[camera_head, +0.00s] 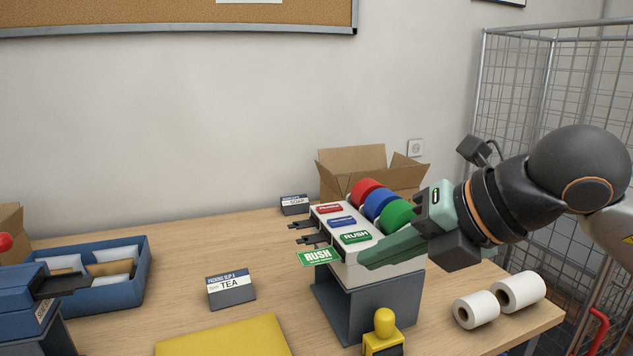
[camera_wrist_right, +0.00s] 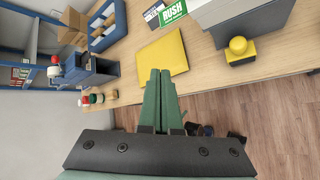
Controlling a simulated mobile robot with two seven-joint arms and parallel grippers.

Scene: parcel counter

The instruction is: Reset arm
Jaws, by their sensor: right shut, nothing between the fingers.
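My right gripper (camera_head: 366,262) comes in from the right, with its green fingers beside the front of the label dispenser (camera_head: 352,268) on its dark stand. The fingers are together and hold nothing. In the right wrist view the shut fingers (camera_wrist_right: 159,72) point toward the yellow envelope (camera_wrist_right: 162,57) with bare table around it. My left gripper is not in either view.
The dispenser carries red, blue and green rolls, and a green RUSH label (camera_head: 318,256) sticks out. A wire cage (camera_head: 550,85) stands at right.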

